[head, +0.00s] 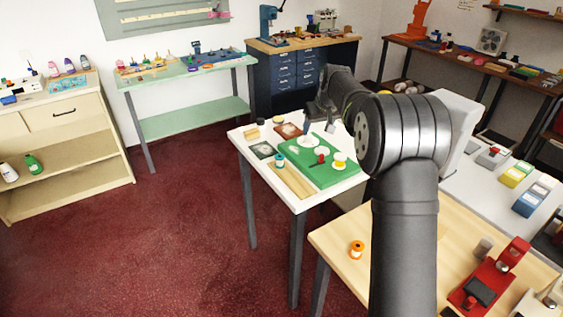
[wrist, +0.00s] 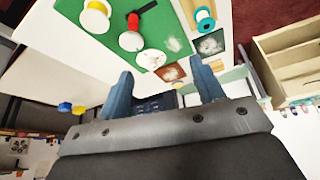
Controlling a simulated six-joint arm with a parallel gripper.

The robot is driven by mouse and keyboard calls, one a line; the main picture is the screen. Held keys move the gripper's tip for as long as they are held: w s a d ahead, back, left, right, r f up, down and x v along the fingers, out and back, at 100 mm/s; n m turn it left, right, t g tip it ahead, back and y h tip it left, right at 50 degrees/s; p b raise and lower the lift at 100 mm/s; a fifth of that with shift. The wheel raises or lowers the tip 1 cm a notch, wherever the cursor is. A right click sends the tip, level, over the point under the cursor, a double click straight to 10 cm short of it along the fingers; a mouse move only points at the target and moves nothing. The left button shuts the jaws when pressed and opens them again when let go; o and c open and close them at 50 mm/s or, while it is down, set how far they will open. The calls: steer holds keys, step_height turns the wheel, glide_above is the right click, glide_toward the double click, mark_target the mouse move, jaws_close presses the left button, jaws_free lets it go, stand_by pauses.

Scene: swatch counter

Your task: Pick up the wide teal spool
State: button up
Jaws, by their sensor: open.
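The wide teal spool (head: 279,160) stands on the white table, just beyond the left edge of the green mat (head: 347,172) in the head view. My gripper (head: 319,108) is over the far part of the table, apart from the spool. In the wrist view my gripper (wrist: 160,72) has its two blue fingers spread wide with nothing held between them.
A yellow spool (head: 339,160), a red item (head: 321,153) and a white disc (head: 308,140) are on the mat. Swatch cards (head: 262,150) and a wooden strip (head: 290,180) lie close to the teal spool. An orange spool (head: 356,248) stands on the nearer wooden table.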

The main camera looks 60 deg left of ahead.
steer(key=n, duration=0.1)
glide_toward(280, 156)
steer(key=shift+g, duration=0.4)
steer(key=x, duration=0.2)
steer(key=w+x, duration=0.1)
steer(key=x, duration=0.1)
steer(key=shift+a+f, duration=0.2)
steer(key=shift+f, duration=0.05)
steer(key=shift+s+x, duration=0.15)
steer(key=shift+x, duration=1.3)
steer(key=shift+s+x, duration=0.1)
steer(key=shift+x, duration=1.4)
steer(key=shift+d, duration=0.15)
steer(key=shift+c, duration=0.2)
steer(key=c, duration=1)
